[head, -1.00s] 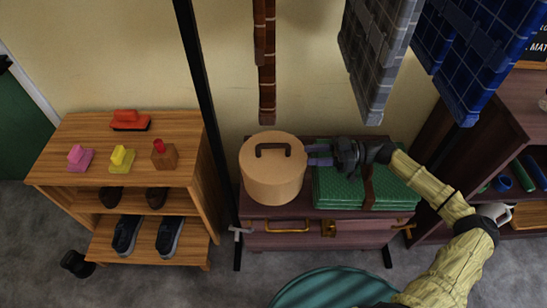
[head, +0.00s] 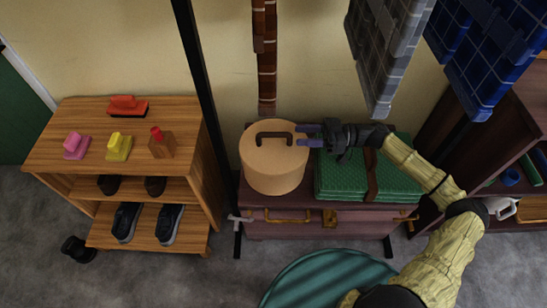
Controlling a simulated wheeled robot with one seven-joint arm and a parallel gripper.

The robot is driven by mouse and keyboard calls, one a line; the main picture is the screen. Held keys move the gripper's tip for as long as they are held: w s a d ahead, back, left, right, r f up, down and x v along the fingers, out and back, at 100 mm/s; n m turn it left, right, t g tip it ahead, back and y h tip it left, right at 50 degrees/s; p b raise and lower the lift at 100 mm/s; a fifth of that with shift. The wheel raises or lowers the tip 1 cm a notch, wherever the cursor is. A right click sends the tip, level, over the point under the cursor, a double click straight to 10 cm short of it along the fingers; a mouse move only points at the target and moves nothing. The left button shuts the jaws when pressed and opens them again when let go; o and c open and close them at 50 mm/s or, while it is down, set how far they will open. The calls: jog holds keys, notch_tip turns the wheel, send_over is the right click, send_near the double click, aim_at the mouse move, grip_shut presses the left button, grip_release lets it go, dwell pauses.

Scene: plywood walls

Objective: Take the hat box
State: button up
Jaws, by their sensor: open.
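The hat box (head: 273,168) is a round tan box with a dark handle (head: 274,136) across its lid. It stands upright on the left end of a dark wooden chest (head: 305,215). My gripper (head: 305,136) comes in from the right with its two purple-grey fingers pointing left. The fingers are open and lie at the right edge of the lid, close to the right end of the handle. Nothing shows between them. Whether they touch the box I cannot tell.
A green folded case (head: 340,178) with a brown strap lies right of the box, under my arm. A dark post (head: 195,80) stands to the left. Hanging cloths (head: 375,60) and a brown strap (head: 265,60) are above. A shoe shelf (head: 90,170) stands at left.

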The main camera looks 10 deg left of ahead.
aim_at(290, 135)
jog(key=shift+x, duration=1.15)
jog(key=shift+w, duration=0.15)
jog(key=shift+b+x, duration=0.65)
jog(key=shift+x, duration=1.95)
grip_shut()
